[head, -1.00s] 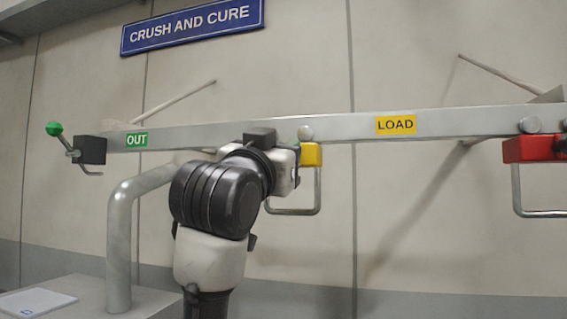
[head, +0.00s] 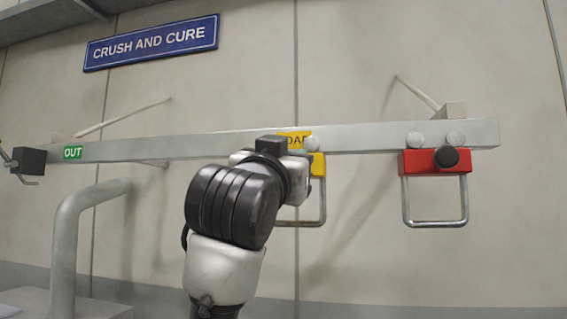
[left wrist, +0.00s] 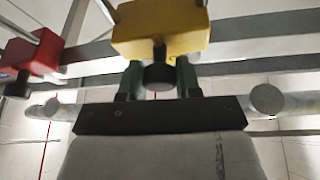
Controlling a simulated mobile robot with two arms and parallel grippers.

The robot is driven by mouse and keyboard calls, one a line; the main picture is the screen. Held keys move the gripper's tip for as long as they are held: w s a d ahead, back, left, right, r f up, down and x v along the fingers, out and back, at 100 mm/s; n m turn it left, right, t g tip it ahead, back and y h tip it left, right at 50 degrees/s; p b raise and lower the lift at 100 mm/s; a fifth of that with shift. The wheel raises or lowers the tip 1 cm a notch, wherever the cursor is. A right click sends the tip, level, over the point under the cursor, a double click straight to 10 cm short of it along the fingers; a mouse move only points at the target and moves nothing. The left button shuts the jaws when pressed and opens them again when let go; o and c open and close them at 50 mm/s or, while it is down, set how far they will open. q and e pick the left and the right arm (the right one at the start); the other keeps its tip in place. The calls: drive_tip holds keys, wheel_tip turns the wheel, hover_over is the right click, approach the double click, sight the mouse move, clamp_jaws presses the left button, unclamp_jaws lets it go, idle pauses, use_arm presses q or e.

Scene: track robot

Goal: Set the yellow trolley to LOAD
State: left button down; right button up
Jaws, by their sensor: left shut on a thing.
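The yellow trolley (head: 318,166) hangs on the grey rail (head: 200,145), mostly hidden behind my left arm in the head view. Its wire loop hangs below it. The yellow LOAD label (head: 293,140) is just above and slightly left of the trolley's visible edge, partly covered by my wrist. In the left wrist view the trolley (left wrist: 160,28) fills the top middle, with a black knob (left wrist: 158,76) under it. My left gripper (left wrist: 158,84) is shut on that knob, one finger on each side. Its fingers are hidden in the head view. My right gripper is not in view.
A red trolley (head: 435,162) with a black knob hangs to the right, a gap away from the yellow one. A green OUT label (head: 73,152) and a dark end block (head: 29,160) are at the left. A bent grey pipe (head: 66,240) stands below the rail.

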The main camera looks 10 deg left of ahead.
use_arm(q)
drive_tip(key=shift+d, duration=0.1)
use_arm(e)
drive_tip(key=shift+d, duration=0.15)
use_arm(q)
drive_tip(key=c, duration=1.1)
unclamp_jaws()
drive_tip(key=shift+o, duration=1.3)
drive_tip(key=shift+d, duration=0.15)
drive_tip(key=shift+o, duration=0.3)
drive_tip(key=shift+d, duration=0.1)
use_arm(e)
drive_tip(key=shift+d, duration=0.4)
use_arm(q)
drive_tip(key=b+v, duration=0.5)
drive_tip(key=v, duration=0.6)
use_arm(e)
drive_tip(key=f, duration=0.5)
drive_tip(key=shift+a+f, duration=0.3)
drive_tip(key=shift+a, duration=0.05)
use_arm(q)
drive_tip(key=shift+w, duration=0.1)
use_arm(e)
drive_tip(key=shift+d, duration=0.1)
